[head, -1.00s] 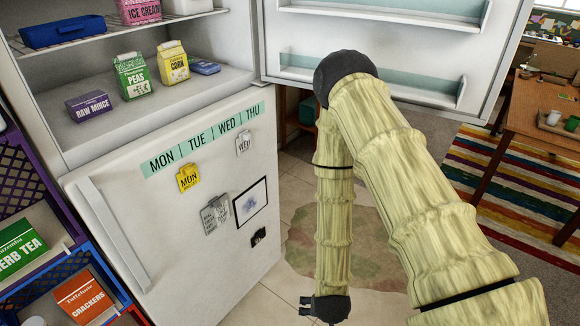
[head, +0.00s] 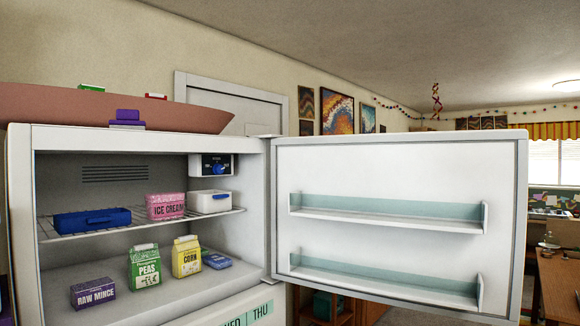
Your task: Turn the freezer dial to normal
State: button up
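The freezer compartment stands open at the left in the head view. The freezer dial (head: 219,169) is a small blue knob on a dark panel at the upper right of the compartment's back. Its setting is too small to read. The white freezer door (head: 400,165) is swung wide open to the right, with two empty shelves. My gripper is not in view.
On the wire shelf (head: 140,228) are a blue tray (head: 92,221), a pink ice cream box (head: 166,207) and a white container (head: 210,202) just below the dial. Raw mince (head: 93,292), peas (head: 144,267), corn (head: 186,257) and a blue packet (head: 217,260) lie on the compartment floor.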

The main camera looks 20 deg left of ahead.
aim_at(218, 169)
jog(key=z, duration=0.35)
jog(key=k, duration=1.15)
jog(key=u, duration=1.15)
jog(key=i, duration=1.7)
